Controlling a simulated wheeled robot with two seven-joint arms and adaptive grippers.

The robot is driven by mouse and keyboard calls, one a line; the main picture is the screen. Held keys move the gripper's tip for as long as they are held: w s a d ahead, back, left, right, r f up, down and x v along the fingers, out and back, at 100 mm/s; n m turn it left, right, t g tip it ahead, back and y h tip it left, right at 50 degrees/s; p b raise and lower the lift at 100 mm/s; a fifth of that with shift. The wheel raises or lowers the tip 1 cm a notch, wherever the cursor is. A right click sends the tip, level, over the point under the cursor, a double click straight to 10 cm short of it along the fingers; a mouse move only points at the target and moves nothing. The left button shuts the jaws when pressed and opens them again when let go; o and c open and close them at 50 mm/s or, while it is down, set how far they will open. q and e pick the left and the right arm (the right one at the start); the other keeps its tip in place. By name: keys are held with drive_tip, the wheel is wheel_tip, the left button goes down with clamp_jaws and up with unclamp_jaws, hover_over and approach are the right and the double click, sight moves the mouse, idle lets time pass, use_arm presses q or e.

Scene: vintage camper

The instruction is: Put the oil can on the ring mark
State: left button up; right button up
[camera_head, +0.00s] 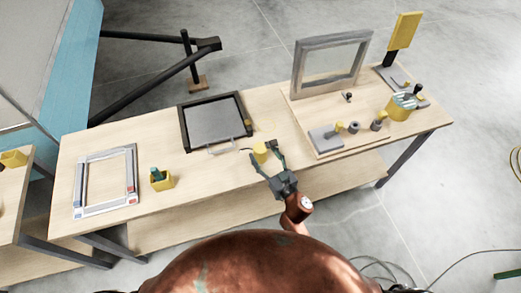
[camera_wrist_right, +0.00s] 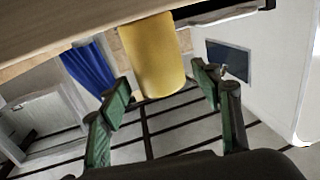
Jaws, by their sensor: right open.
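A yellow cylinder (camera_head: 260,153), which looks like the oil can, stands on the wooden workbench near its front edge, with a thin dark spout-like line at its left. My right gripper (camera_head: 265,157) is open, with its fingers reaching to either side of the can. In the right wrist view, the yellow can (camera_wrist_right: 153,55) shows between the spread green fingertips of the right gripper (camera_wrist_right: 165,84), with gaps on both sides. That view is upside down, with the wooden top along its upper edge. I cannot make out the ring mark. My left gripper is out of view.
A black-framed grey panel (camera_head: 213,121) lies behind and left of the can.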

drive_tip(key=v, duration=0.9)
drive_tip(key=shift+s, duration=0.25)
drive_tip(key=shift+d+r, duration=0.15)
